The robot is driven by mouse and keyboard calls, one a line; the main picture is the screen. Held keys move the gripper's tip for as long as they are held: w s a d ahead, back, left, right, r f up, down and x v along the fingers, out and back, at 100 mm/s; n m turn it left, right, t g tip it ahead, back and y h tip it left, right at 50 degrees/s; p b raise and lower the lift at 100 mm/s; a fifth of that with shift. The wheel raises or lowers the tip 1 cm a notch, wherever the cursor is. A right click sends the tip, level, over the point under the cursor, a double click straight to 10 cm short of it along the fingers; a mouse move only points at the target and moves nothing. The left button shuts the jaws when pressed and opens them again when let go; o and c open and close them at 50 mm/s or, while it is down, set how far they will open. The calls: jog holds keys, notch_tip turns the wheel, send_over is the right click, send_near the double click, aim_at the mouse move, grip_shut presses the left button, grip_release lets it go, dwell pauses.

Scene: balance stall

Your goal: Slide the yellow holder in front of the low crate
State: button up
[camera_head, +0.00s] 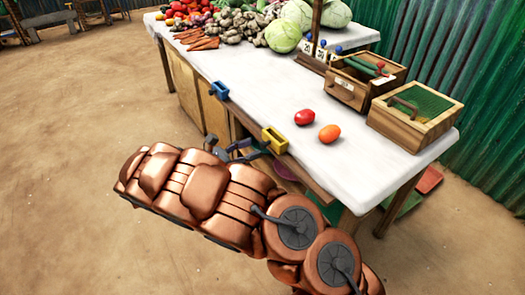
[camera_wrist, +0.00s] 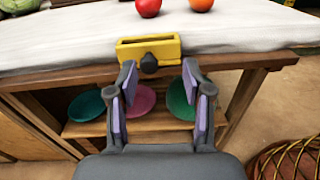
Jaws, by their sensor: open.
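The yellow holder (camera_head: 275,140) is an open-topped box on the front edge of the white-covered table (camera_head: 262,85). In the wrist view the yellow holder (camera_wrist: 165,50) has a dark round knob (camera_wrist: 148,63) on its front face. My gripper (camera_head: 238,150) is in front of the table edge, close to the holder. In the wrist view my gripper (camera_wrist: 160,85) is open and empty, its fingers below the holder and the knob beyond, between their lines. Two wooden crates stand at the table's right: one with a green top (camera_head: 407,128), one holding green vegetables (camera_head: 345,92).
A blue holder (camera_head: 219,91) sits on the same edge, farther left. A red tomato (camera_head: 304,118) and an orange one (camera_head: 329,133) lie behind the yellow holder. Plates, one green (camera_wrist: 180,102), lie on the shelf below. The front edge right of the yellow holder looks clear.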

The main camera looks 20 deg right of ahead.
aim_at(261, 145)
jog(key=shift+n+t, duration=0.5)
jog(key=shift+w+d+f+b, duration=0.25)
jog(key=shift+w+d, duration=0.3)
jog(key=shift+d, duration=0.35)
jog(key=shift+w+d+f+b, duration=0.1)
jog(key=shift+w+d+f, duration=0.35)
jog(key=shift+d, duration=0.5)
jog(key=shift+w+d+f+b, duration=0.2)
jog(key=shift+w+d, duration=0.4)
jog(key=shift+d, duration=0.3)
grip_shut()
